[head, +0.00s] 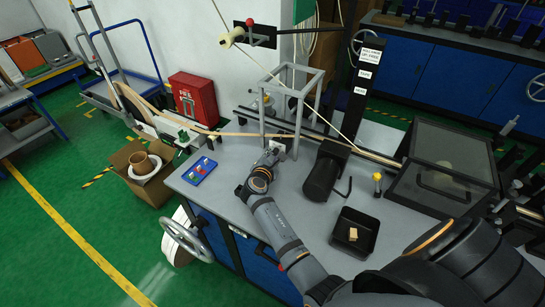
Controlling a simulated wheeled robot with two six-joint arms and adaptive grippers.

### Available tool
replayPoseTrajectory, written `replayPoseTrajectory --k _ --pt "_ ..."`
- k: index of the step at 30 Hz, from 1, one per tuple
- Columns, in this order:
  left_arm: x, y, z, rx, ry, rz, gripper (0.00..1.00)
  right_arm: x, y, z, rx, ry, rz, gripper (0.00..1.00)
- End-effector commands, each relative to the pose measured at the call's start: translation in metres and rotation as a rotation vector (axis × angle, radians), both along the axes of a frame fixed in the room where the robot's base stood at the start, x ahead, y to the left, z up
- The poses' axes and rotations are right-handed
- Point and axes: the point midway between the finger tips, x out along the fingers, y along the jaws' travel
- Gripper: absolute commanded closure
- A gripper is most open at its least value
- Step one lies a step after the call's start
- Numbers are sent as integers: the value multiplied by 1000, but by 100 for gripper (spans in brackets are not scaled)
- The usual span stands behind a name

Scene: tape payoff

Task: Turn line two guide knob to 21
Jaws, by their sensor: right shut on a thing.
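My right gripper (271,157) reaches to the foot of a grey open frame (263,118) on the grey bench. It is shut at a small pale plate (281,146) there, on what appears to be the guide knob. The fingers hide most of the knob, and its scale and number are too small to read. A tan strip (235,134) runs from the left past the frame. My left gripper is not in view.
A blue tray (199,171) with coloured knobs lies to the left on the bench (218,205). A dark motor-like unit (325,170) and a black bin (355,232) stand to the right. A dark clear-sided box (447,165) is further right. A cardboard box (127,172) stands on the floor.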

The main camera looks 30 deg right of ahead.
Motion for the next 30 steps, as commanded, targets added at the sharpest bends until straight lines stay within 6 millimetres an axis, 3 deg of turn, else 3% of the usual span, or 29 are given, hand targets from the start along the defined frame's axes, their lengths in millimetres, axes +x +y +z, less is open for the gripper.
replayPoseTrajectory --k 9,24,25,30 --pt "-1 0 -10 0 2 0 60 -1 -1 -1 56 -99 -1 100" --pt "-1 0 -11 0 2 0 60 -1 -1 0 66 -116 -1 100" --pt "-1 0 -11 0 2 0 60 -1 -1 0 65 -116 0 76" --pt "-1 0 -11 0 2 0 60 -1 -1 0 65 -116 0 55"
